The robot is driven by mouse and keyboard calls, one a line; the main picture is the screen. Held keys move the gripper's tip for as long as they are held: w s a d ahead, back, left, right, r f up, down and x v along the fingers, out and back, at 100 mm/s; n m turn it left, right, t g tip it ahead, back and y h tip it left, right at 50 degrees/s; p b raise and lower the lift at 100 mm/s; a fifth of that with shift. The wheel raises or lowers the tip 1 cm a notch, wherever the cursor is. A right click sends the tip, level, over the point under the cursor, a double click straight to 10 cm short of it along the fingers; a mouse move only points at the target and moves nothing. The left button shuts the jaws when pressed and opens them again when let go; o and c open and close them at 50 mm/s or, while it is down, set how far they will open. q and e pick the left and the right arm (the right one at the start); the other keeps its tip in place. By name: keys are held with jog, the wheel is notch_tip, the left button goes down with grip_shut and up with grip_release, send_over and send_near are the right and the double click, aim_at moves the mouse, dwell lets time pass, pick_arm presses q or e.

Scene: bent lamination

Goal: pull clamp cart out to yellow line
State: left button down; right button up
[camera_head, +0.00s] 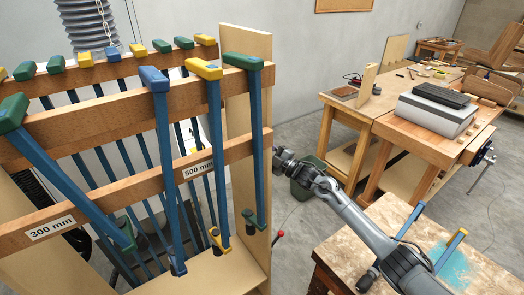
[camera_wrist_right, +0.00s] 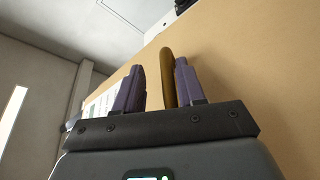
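The clamp cart (camera_head: 247,95) is a wooden rack at the left of the head view, hung with blue-barred clamps that have green, blue and yellow ends. Its tall side panel faces my right arm. My right gripper (camera_head: 283,158) is beside that panel, small and partly unclear in the head view. In the right wrist view its two purple fingers (camera_wrist_right: 157,85) stand apart, with a brown rounded handle (camera_wrist_right: 167,75) between them, closer to the right finger. A gap shows at the left finger. The yellow line and my left gripper are not in view.
A workbench (camera_head: 385,125) with a grey box (camera_head: 435,110) stands at the right. A lower table (camera_head: 345,240) with a blue stain and clamps is at the front right, below my right arm. Grey floor shows between cart and benches.

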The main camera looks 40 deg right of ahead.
jog(key=shift+s+f, duration=0.1)
jog(key=shift+f, duration=0.1)
jog(key=v, duration=1)
jog(key=shift+s, duration=0.3)
jog(key=shift+d, duration=0.1)
